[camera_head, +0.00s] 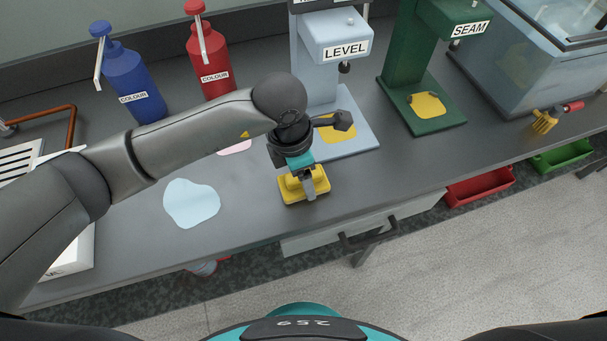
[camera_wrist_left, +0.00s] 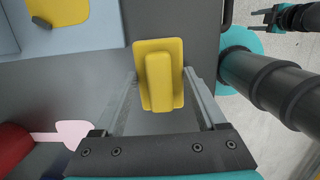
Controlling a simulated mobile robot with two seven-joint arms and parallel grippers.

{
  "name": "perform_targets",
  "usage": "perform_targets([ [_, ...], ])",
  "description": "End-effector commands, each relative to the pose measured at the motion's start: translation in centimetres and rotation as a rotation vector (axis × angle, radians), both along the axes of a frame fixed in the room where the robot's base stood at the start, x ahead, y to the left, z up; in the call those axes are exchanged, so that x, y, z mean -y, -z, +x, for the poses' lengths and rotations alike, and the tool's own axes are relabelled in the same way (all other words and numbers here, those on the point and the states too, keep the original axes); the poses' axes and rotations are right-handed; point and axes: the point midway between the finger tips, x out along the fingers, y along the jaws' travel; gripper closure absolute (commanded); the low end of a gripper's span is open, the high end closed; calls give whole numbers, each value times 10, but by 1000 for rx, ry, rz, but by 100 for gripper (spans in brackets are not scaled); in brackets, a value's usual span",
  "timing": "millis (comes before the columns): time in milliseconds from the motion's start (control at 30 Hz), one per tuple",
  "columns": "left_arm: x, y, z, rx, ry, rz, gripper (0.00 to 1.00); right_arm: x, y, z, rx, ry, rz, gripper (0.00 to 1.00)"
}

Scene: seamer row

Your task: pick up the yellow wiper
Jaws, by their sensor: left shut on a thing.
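The yellow wiper (camera_head: 318,187) is a block with a raised grip, sitting at the front part of the grey counter below the LEVEL machine. My left gripper (camera_head: 303,188) reaches down over it and is shut on it. In the left wrist view the wiper (camera_wrist_left: 158,75) lies between the two fingers (camera_wrist_left: 160,73), its raised grip facing the camera. Whether it touches the counter is hard to tell. My right gripper (camera_wrist_left: 262,18) shows small at the top right of the wrist view, its fingers apart and empty, away from the counter.
A pale blue spill (camera_head: 190,203) lies left of the wiper; a pink patch (camera_head: 236,147) is partly behind my arm. Blue (camera_head: 133,84) and red (camera_head: 211,62) bottles stand behind. The LEVEL machine (camera_head: 367,135) and green SEAM machine (camera_head: 440,121) stand right. A yellow brush (camera_head: 545,121) lies farther right.

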Motion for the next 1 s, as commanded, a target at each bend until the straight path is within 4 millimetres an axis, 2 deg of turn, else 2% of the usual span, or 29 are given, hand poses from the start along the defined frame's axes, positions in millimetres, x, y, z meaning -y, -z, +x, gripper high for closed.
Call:
perform_targets([
  [167,0,-20,1,4,0,-2,80,0,-4,0,0,0,0,50],
  [267,0,-40,2,6,2,-2,80,0,-8,0,0,0,0,50],
  [500,1,-109,2,9,2,-3,80,0,-20,0,0,0,0,50],
  [700,0,-160,1,6,1,-1,80,0,-26,0,1,0,1,50],
  [833,0,-181,1,4,1,-1,80,0,-28,0,1,0,1,50],
  [1000,0,-196,0,1,0,-1,80,-1,-30,0,1,0,1,50],
])
